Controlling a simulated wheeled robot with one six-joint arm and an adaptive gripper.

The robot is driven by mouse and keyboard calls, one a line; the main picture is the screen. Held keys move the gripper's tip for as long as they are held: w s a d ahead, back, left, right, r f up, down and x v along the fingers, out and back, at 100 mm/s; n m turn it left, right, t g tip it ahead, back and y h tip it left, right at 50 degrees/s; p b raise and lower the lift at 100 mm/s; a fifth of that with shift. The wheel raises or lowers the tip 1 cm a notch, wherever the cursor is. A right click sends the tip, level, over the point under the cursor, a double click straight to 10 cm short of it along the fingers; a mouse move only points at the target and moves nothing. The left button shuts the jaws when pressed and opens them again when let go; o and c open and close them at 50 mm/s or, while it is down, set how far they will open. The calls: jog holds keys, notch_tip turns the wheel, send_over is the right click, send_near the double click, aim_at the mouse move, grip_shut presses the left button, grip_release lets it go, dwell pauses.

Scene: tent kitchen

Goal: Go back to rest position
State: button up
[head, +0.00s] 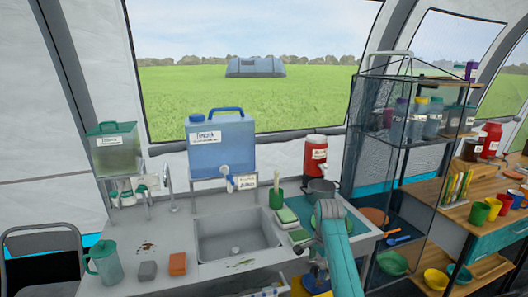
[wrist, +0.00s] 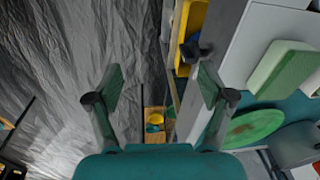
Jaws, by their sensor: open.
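My gripper (wrist: 160,88) is open in the wrist view, its two fingers spread wide with nothing between them. It hangs beside the grey edge of the sink counter (wrist: 228,60), with a dark crumpled sheet to its left. In the head view my teal arm (head: 337,250) reaches forward over the right end of the counter (head: 160,225). My gripper cannot be made out clearly there.
A green sponge-like block (wrist: 285,70), a green disc (wrist: 255,128) and a grey pot (wrist: 295,145) are close right of my gripper. The sink (head: 238,238) is left of my arm. A mesh-sided shelf (head: 408,150) stands right.

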jog(key=s+f+n+t, duration=0.2)
jog(key=s+f, duration=0.4)
jog(key=f, duration=0.4)
jog(key=s+f+n+t, duration=0.1)
jog(key=s+f, duration=0.4)
jog(key=f, duration=0.6)
jog(key=s+f+n+t, duration=0.2)
jog(key=s+f, duration=0.2)
jog(key=s, duration=0.7)
jog(key=s+f+n+t, duration=0.2)
jog(key=s+f, duration=0.2)
jog(key=s, duration=0.6)
jog(key=s+r+n+t, duration=0.2)
jog(key=s+r, duration=0.3)
jog(key=s, duration=0.6)
jog(key=s+r+n+t, duration=0.1)
jog(key=s+r, duration=0.3)
jog(key=s, duration=0.6)
jog(key=s+r+n+t, duration=0.1)
jog(key=s+r, duration=0.5)
jog(key=r, duration=0.4)
jog(key=s+r+n+t, duration=0.2)
jog(key=s+r, duration=0.4)
jog(key=r, duration=0.4)
jog(key=shift+s+r+t, duration=0.3)
